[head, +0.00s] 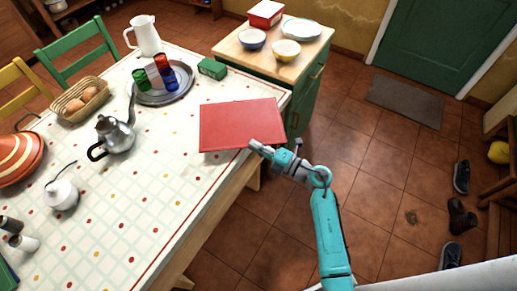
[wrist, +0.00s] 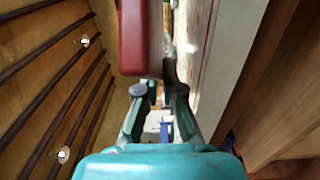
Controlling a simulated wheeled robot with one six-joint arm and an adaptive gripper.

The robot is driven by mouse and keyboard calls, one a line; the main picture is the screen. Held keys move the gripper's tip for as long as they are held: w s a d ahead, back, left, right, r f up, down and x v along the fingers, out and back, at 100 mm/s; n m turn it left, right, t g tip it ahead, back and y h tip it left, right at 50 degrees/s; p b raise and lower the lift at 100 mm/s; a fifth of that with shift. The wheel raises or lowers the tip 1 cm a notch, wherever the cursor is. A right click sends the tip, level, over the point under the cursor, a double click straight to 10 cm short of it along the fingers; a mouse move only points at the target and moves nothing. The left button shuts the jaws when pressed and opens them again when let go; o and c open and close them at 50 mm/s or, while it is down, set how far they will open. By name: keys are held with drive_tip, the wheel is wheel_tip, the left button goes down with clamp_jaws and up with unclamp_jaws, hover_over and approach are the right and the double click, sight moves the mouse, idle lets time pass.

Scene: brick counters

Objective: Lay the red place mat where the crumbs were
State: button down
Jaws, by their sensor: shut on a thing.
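The red place mat (head: 242,123) is a flat rectangle over the right part of the table (head: 150,215), near its right edge. Its lower right corner reaches past the table edge. My gripper (head: 256,146) is shut on the mat's near edge. I cannot tell whether the mat touches the tablecloth or is held just above it. In the wrist view the mat (wrist: 140,38) shows as a thick red band at the fingertips (wrist: 153,92). I see no clear crumbs on the tablecloth; the cloth under the mat is hidden.
Left of the mat are a tray (head: 185,96) with coloured glasses, a metal pot (head: 115,133), a bread basket (head: 82,98) and a white sugar bowl (head: 61,194). A green box (head: 212,68) stands behind it. A wooden-topped cabinet (head: 310,47) with bowls adjoins the table's far end.

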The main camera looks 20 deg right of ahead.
drive_tip(key=shift+d+f, duration=0.2)
drive_tip(key=shift+f, duration=2.2)
drive_tip(key=shift+f, duration=0.15)
drive_tip(key=c, duration=1.3)
unclamp_jaws()
drive_tip(key=v, duration=1.2)
drive_tip(key=shift+a, duration=0.1)
